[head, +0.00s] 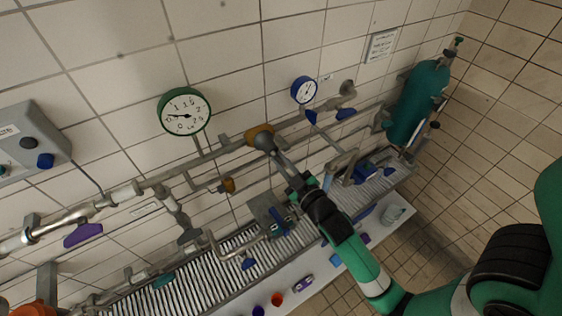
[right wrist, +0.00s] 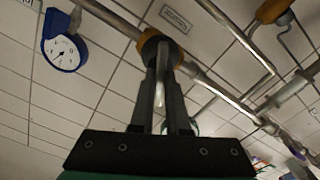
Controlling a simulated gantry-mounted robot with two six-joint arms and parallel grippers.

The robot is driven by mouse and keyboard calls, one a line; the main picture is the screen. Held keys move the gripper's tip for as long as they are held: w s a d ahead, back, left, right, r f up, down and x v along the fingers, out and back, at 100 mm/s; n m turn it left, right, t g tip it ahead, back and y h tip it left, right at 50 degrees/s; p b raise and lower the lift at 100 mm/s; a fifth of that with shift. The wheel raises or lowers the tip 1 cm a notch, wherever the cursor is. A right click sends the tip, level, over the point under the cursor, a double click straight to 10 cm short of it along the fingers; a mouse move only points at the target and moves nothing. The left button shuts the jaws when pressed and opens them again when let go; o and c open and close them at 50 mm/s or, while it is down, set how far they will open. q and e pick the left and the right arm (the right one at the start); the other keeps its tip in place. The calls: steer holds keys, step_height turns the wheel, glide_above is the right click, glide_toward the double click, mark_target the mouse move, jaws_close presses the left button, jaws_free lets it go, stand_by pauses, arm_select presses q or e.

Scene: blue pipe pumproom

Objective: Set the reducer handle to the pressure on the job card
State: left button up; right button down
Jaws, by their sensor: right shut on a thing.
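The reducer (head: 258,132) is a brass-coloured body on the grey pipe below and between two wall gauges; it also shows in the right wrist view (right wrist: 149,41). My right gripper (head: 270,148) reaches it from the lower right and is shut on its grey handle (head: 265,141). The smaller blue-rimmed gauge (head: 304,90) is to the right. A white card (head: 382,46) hangs on the wall; its print is too small to read. My left gripper is out of view.
A green gas cylinder (head: 418,102) stands at the right. A second brass fitting (head: 228,185) and a purple lever (head: 83,235) sit on lower pipes. A grey control box (head: 30,140) is at the left. A slatted grating (head: 190,275) and a ledge with small objects lie below.

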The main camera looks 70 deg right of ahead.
steer(key=shift+m, duration=1.1)
steer(key=c, duration=0.9)
jaws_free()
steer(key=shift+s, duration=0.1)
steer(key=b+v, duration=0.3)
steer(key=v, duration=0.8)
steer(key=shift+s, duration=0.2)
